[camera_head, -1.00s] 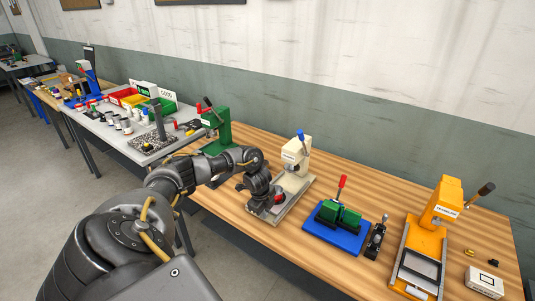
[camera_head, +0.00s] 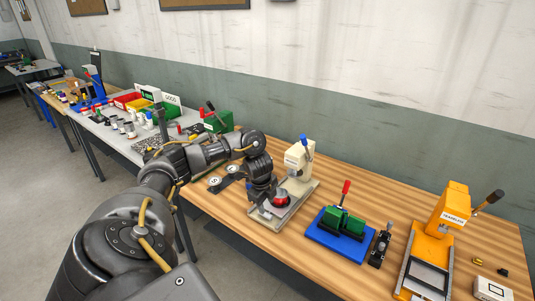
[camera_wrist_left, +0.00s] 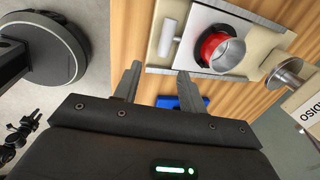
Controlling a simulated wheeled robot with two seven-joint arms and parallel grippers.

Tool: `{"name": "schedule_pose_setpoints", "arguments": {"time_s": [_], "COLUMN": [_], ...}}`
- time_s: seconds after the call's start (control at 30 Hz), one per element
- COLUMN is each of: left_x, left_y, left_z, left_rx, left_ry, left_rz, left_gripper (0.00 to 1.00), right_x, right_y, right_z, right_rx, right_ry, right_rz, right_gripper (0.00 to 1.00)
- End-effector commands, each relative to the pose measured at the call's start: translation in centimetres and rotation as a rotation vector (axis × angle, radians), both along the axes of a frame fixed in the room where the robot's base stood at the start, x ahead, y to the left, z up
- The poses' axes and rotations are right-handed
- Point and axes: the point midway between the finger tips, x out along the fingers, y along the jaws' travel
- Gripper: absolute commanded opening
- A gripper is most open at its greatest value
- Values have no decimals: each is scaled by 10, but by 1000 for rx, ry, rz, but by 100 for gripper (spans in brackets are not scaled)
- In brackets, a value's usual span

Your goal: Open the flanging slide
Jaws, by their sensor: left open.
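The cream press (camera_head: 299,162) with a blue-tipped lever stands on the wooden bench. Its low slide bed (camera_head: 290,212) carries a red ring. In the left wrist view, the slide plate (camera_wrist_left: 190,22) bears a white cylindrical handle (camera_wrist_left: 170,38) and the red ring (camera_wrist_left: 208,48) around a metal cup (camera_wrist_left: 228,52). My left gripper (camera_head: 258,200) is at the near left side of this press. In the left wrist view, the left gripper (camera_wrist_left: 158,78) is open and empty, its fingertips just short of the handle. The fingertips are hard to make out in the head view. My right gripper is not in view.
A blue base with green blocks (camera_head: 340,235) and a red lever stands right of the press. A small black clamp (camera_head: 380,245) and an orange press (camera_head: 430,250) stand further right. A green press (camera_head: 218,120) is partly behind my arm. The bench behind the presses is clear.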

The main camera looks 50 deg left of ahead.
Motion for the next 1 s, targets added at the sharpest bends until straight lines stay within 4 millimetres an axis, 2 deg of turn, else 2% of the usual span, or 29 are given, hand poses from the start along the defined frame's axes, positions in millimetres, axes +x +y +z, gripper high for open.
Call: {"name": "schedule_pose_setpoints", "arguments": {"time_s": [0.03,0.1,0.2,0.57,0.67,0.77,0.87,0.9,1.0], "left_x": [-1,-3,-5,-6,-4,5,16,17,13], "left_y": [0,0,-1,-1,-9,-42,-108,-139,-207], "left_z": [11,21,27,29,24,5,-27,-39,-56], "left_rx": [2,2,0,0,-3,-18,-63,-91,-164], "left_ry": [-4,-3,-1,1,-8,-49,-138,-184,-288], "left_rz": [-2,-3,-1,0,-15,-72,-152,-174,-181], "left_gripper": [41,41,41,41,41,41,41,41,41], "right_x": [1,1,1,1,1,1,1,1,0], "right_y": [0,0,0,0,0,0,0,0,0], "right_z": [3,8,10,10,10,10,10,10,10], "right_rx": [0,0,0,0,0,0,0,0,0], "right_ry": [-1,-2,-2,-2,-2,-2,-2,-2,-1], "right_rz": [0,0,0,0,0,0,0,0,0], "right_gripper": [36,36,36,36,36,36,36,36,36]}}
